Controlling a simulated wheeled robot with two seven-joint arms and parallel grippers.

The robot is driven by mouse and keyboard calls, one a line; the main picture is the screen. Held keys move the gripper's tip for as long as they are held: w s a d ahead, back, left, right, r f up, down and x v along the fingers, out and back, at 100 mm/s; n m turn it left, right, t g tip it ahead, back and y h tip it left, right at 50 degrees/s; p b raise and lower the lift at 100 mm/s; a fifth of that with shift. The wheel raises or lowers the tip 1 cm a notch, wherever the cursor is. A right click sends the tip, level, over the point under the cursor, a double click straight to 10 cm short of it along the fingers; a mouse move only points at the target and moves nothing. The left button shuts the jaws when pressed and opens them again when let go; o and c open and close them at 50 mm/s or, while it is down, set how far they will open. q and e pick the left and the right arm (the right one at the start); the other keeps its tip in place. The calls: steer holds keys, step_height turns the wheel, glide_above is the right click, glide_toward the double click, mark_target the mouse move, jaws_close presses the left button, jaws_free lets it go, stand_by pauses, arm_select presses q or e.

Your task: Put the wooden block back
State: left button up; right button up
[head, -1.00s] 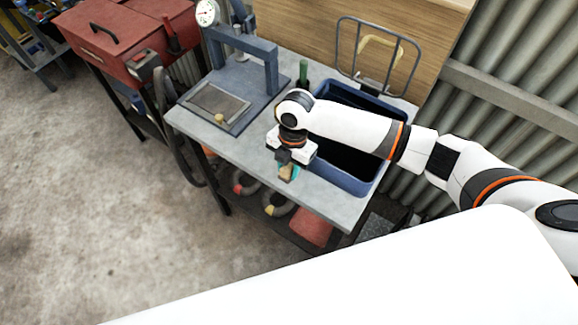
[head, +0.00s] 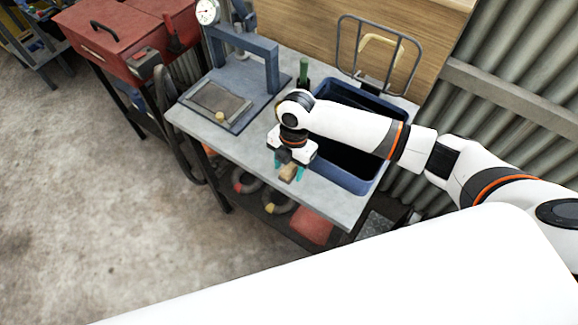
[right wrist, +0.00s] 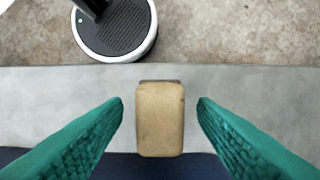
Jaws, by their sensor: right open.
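The wooden block (head: 288,172) is small and tan and sits on the grey bench top near its front edge. In the right wrist view the block (right wrist: 160,118) lies between my two teal fingertips, with a gap on each side. My right gripper (head: 287,168) is open around the block, pointing down; its fingers also show in the right wrist view (right wrist: 160,108). The gripper body hides part of the block in the head view. My left gripper is not in view.
A blue bin (head: 345,179) stands on the bench right of my gripper, partly behind my arm. A grey press (head: 243,119) with a small yellowish knob stands at the left. A green bottle-like item (head: 303,70) stands behind. Bare bench top (head: 222,142) lies left of the gripper.

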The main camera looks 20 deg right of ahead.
step_height(320, 180, up, 11)
steer(key=w+d+b, duration=0.1)
steer(key=shift+d+r, duration=0.2)
steer(key=shift+f, duration=0.1)
stand_by(0.4)
